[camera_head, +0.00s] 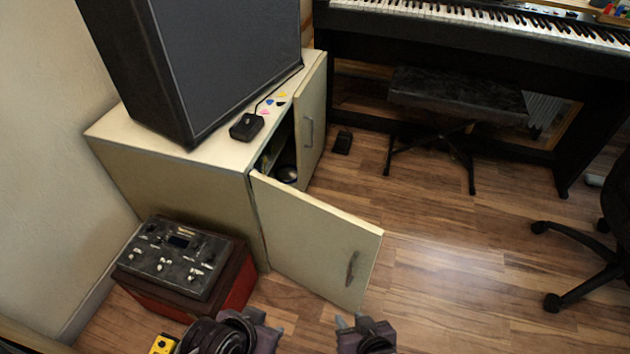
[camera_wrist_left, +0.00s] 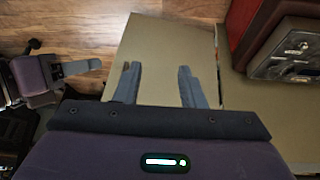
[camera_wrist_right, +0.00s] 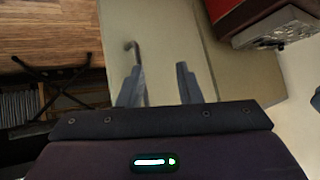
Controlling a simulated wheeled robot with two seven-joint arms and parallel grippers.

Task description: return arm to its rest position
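My right gripper (camera_head: 350,322) shows at the bottom edge of the head view, below the open cabinet door. In the right wrist view its two fingers (camera_wrist_right: 158,84) stand apart with nothing between them. The door's handle (camera_wrist_right: 134,52) shows beyond the left-hand finger; I cannot tell whether they touch. My left gripper (camera_head: 272,326) is left of it, partly cut off by the frame. In the left wrist view its fingers (camera_wrist_left: 158,86) are also apart and empty, with the pale door behind them.
The cream cabinet (camera_head: 185,187) has its near door (camera_head: 315,240) swung wide open. A grey mixer-like device (camera_head: 172,262) sits on a red box (camera_head: 240,290) at left. A black speaker (camera_head: 225,60) and a small black device (camera_head: 247,126) stand on top.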

